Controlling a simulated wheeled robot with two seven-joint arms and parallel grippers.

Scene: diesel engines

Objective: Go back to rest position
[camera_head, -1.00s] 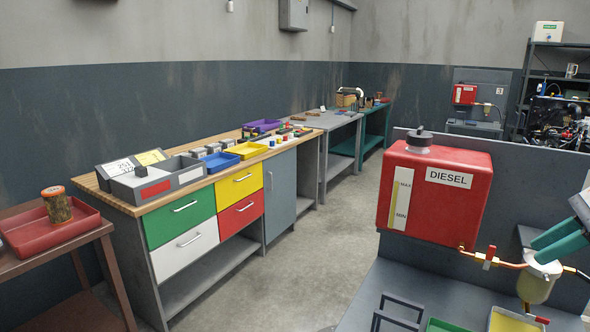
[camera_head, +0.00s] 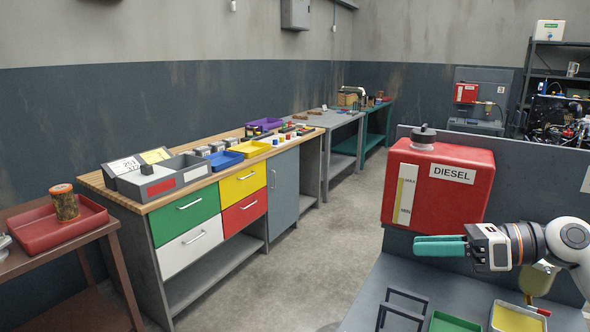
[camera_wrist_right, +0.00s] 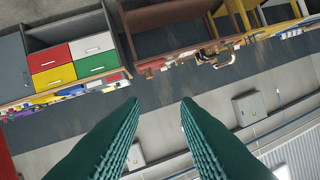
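My right gripper (camera_head: 440,246) extends to the left in front of the lower part of the red diesel tank (camera_head: 438,190). Its teal fingers point left in the head view. In the right wrist view the two fingers (camera_wrist_right: 160,103) stand apart with nothing between them, so it is open and empty. The fuel filter with its yellowish bowl (camera_head: 538,279) is partly hidden behind my right arm. My left gripper cannot be made out in these views.
The grey bench holds a green tray (camera_head: 452,323), a yellow tray (camera_head: 516,318) and a dark frame (camera_head: 402,309). A red tray (camera_head: 45,234) with a jar (camera_head: 64,203) sits at left. A drawer workbench (camera_head: 190,222) stands behind. The floor (camera_head: 315,255) between is clear.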

